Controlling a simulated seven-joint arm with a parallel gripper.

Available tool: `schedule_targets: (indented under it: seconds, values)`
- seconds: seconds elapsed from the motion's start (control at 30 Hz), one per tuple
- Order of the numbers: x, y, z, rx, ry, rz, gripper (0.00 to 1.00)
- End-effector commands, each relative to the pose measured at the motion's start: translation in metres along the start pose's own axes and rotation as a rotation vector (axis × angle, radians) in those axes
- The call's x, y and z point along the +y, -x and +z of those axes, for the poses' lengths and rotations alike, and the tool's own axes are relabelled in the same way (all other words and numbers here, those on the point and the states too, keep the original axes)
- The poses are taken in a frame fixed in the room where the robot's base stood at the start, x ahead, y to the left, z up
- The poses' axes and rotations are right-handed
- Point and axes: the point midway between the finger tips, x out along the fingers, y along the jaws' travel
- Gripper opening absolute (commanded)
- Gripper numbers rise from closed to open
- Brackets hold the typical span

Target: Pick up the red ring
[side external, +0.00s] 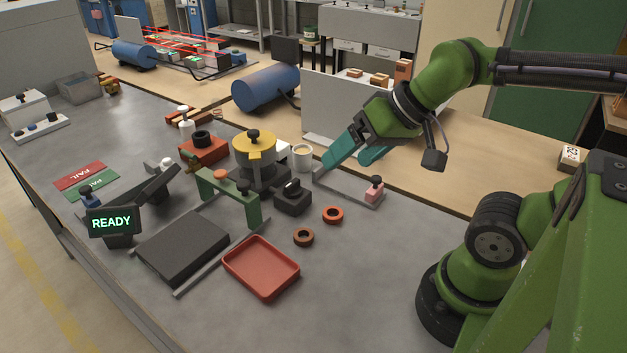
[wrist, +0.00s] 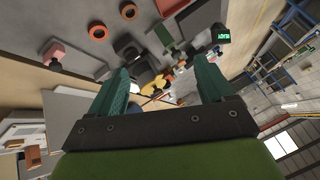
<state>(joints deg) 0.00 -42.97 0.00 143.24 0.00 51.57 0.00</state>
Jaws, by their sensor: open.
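The red ring (side external: 333,214) lies flat on the grey bench in the side view, right of a black block. It also shows at the upper left of the wrist view (wrist: 97,31). A similar brown ring (side external: 303,236) lies nearer the camera, beside the red tray, and shows in the wrist view (wrist: 128,10). My gripper (side external: 344,165) has teal fingers, is open and empty, and is raised above the back of the bench, behind and apart from the red ring. The open fingers also show in the wrist view (wrist: 163,75).
A pink block with a black knob (side external: 374,190) stands by a grey bracket near the red ring. A black knobbed block (side external: 292,198), a green bridge (side external: 222,194) and a red tray (side external: 239,269) stand left of the rings. Bare bench lies right of the rings.

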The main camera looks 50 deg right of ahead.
Motion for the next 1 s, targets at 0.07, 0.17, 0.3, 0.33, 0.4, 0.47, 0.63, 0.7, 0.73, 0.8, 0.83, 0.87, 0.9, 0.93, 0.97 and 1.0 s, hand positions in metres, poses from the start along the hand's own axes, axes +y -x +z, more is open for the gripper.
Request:
schedule_targets:
  seconds: [0.07, 0.17, 0.3, 0.33, 0.4, 0.47, 0.63, 0.7, 0.73, 0.8, 0.83, 0.87, 0.9, 0.93, 0.97, 1.0]
  values:
    - [0.000, 0.000, 0.000, 0.000, -0.001, 0.001, 0.81]
    - [0.004, -0.007, 0.001, -0.025, -0.014, 0.017, 0.81]
    - [0.015, -0.026, -0.011, -0.103, -0.044, 0.077, 0.81]
    - [0.019, -0.032, -0.014, -0.129, -0.048, 0.097, 0.81]
    - [0.029, -0.045, -0.025, -0.194, -0.053, 0.147, 0.81]
    - [0.038, -0.057, -0.034, -0.252, -0.052, 0.190, 0.81]
    - [0.068, -0.088, -0.054, -0.407, -0.033, 0.295, 0.81]
    - [0.078, -0.097, -0.061, -0.457, -0.022, 0.328, 0.81]
    - [0.081, -0.100, -0.063, -0.474, -0.017, 0.339, 0.81]
    - [0.088, -0.104, -0.069, -0.506, -0.002, 0.360, 0.81]
    - [0.090, -0.104, -0.071, -0.516, 0.006, 0.368, 0.81]
    - [0.090, -0.104, -0.074, -0.522, 0.015, 0.373, 0.81]
    - [0.090, -0.101, -0.076, -0.524, 0.028, 0.376, 0.81]
    - [0.091, -0.101, -0.075, -0.529, 0.033, 0.377, 0.81]
    - [0.092, -0.103, -0.072, -0.536, 0.035, 0.377, 0.81]
    - [0.094, -0.107, -0.069, -0.541, 0.037, 0.376, 0.81]
